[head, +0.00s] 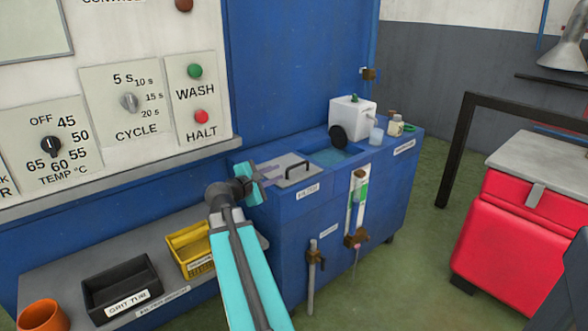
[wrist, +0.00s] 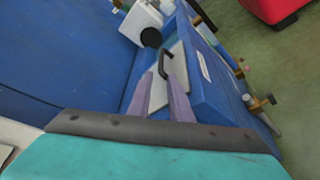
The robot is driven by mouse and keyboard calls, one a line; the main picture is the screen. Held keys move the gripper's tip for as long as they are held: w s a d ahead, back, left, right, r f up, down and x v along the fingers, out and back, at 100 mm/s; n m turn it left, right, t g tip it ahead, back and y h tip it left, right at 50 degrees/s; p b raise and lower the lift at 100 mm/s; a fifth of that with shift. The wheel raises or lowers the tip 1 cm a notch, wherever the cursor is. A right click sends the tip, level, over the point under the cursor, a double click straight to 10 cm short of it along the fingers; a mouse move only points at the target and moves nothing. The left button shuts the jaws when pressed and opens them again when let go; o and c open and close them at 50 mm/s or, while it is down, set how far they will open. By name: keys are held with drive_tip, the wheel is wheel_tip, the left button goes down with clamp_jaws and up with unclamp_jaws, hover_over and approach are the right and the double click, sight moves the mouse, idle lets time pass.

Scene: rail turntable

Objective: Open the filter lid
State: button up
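The filter lid (head: 296,178) is a flat grey plate with a black bar handle (head: 297,166), lying shut on the near end of the blue cabinet top.
Beyond the lid are an open basin (head: 330,157), a black round disc (head: 338,136) and a white box (head: 351,117). Pipes with valves (head: 356,238) stand along the cabinet front. A shelf at left holds a yellow bin (head: 190,247) and a black tub (head: 121,287). Green floor lies right.

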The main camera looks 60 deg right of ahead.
sight(292, 167)
drive_tip(key=shift+d, duration=0.1)
drive_tip(key=shift+x, duration=6.95)
clamp_jaws()
